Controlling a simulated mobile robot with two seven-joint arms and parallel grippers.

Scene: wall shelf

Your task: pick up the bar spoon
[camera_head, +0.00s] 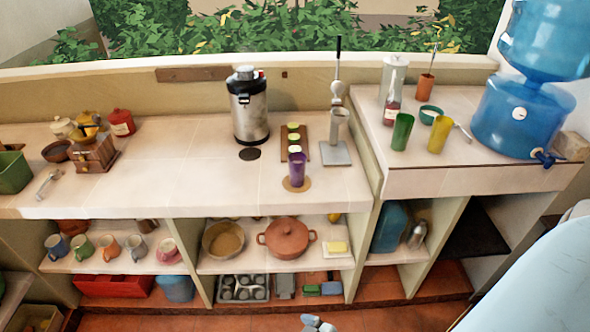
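A thin, long-handled utensil, which looks like the bar spoon (435,52), stands upright in a small orange-brown cup (426,88) at the back of the raised right counter. Its lower end is hidden inside the cup. A short silver utensil (462,130) lies on the same counter, right of a yellow cup (438,137); its kind is too small to tell. Neither gripper shows clearly. A small grey part at the bottom edge is cut off, and I cannot tell what it is. No gripper touches the utensil.
A teal bowl (431,115), a green cup (402,131), a dark red bottle (393,105) and a blue water dispenser (510,110) crowd the right counter. A tall-levered press (339,128) and a steel urn (247,105) stand on the lower counter. Its middle left is clear.

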